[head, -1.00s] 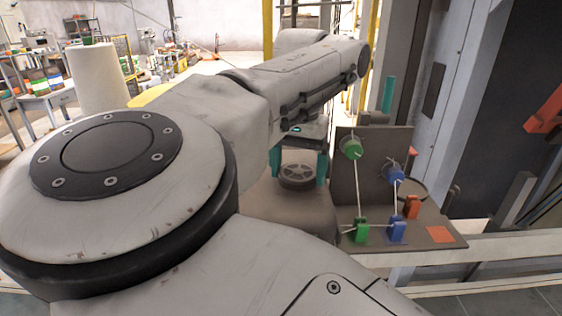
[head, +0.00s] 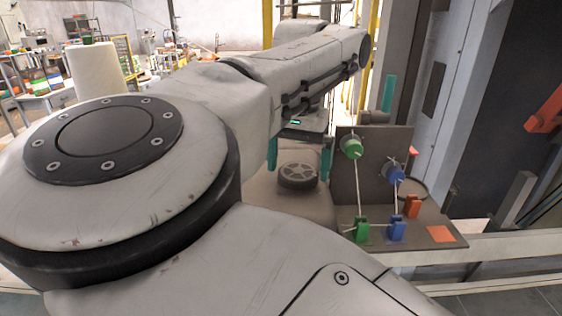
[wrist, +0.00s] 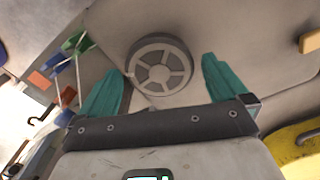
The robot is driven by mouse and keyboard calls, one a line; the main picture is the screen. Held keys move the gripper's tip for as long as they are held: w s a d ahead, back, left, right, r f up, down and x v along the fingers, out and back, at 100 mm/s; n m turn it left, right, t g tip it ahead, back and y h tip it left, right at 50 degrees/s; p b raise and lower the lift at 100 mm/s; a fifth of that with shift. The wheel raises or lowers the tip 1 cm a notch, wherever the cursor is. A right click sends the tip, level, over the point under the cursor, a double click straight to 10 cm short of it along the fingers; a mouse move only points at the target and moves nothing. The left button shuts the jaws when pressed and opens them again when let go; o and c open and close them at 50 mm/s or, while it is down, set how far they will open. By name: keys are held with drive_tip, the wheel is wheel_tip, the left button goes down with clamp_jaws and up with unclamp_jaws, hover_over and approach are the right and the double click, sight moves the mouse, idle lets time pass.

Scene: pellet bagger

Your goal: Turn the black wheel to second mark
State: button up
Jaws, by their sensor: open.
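The black wheel (head: 298,176) is a dark disc with a lighter grey spoked face, set on a beige-grey housing in the head view. It also shows in the wrist view (wrist: 160,65), ahead of my gripper and between the lines of its two fingers. My gripper (head: 300,158) has teal fingers, one to each side of the wheel in the head view. In the wrist view my gripper (wrist: 160,84) is open and empty, with its fingers spread wider than the wheel. I cannot tell whether a finger touches the wheel. No marks around the wheel can be made out.
Right of the wheel stands a brown panel (head: 343,185) with a green knob (head: 351,147), a blue knob (head: 393,173), cords, and green, blue and orange clips at its base. A yellow part (wrist: 298,150) lies at lower right in the wrist view.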

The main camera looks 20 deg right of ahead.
sight(298, 171)
wheel_tip(298, 171, up, 10)
drive_tip(key=shift+f+b, duration=0.15)
drive_tip(key=shift+b, duration=0.25)
